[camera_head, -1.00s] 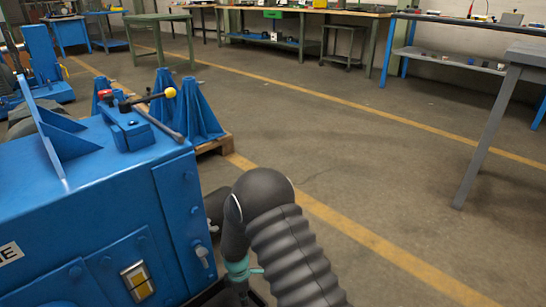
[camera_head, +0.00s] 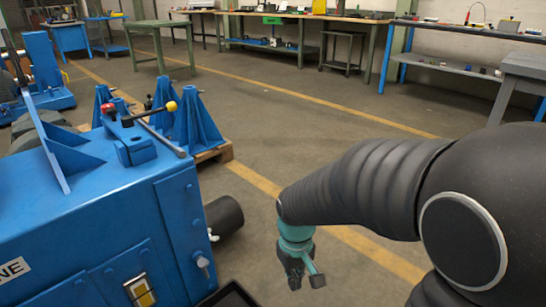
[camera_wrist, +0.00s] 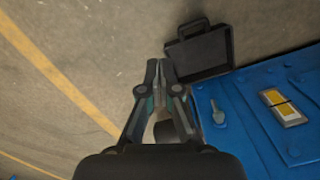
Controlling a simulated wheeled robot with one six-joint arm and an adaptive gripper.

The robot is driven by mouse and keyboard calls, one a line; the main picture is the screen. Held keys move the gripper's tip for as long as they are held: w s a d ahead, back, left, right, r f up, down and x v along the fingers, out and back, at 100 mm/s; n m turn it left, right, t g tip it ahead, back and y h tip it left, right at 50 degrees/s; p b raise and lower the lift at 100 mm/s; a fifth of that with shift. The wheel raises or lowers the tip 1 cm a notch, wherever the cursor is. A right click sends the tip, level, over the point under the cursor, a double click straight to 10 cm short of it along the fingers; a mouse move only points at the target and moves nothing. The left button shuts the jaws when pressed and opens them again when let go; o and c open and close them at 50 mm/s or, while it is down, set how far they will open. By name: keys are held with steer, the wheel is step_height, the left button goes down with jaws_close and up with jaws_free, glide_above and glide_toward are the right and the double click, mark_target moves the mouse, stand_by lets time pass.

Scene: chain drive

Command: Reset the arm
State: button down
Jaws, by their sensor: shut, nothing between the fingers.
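My gripper (camera_head: 303,281) hangs at the end of my black-sleeved arm, below a teal wrist, in the lower middle of the head view. It points down over the floor, to the right of the blue machine and apart from it. In the wrist view my gripper (camera_wrist: 160,68) has its two fingertips together, with nothing between them. My arm comes in from the right edge of the head view and covers part of the floor there.
The blue machine (camera_head: 85,225) fills the lower left, with a lever on top. A dark tray-like case (camera_wrist: 200,50) with a handle lies beside it. A dark cylinder (camera_head: 225,215) juts from its side. Open floor (camera_head: 290,130) stretches to the benches behind.

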steer(key=s+d+r+m+t+p, duration=0.2)
steer(key=s+d+r, duration=0.3)
steer(key=r, duration=0.5)
steer(key=s+d+r+m+t+p, duration=0.2)
steer(key=s+d+r+t, duration=0.2)
steer(key=r, duration=0.6)
steer(key=shift+s+d+r+m, duration=0.3)
steer(key=shift+s+d+m, duration=0.1)
steer(key=shift+s+d, duration=0.6)
steer(key=shift+s+a, duration=0.1)
steer(key=shift+a, duration=0.15)
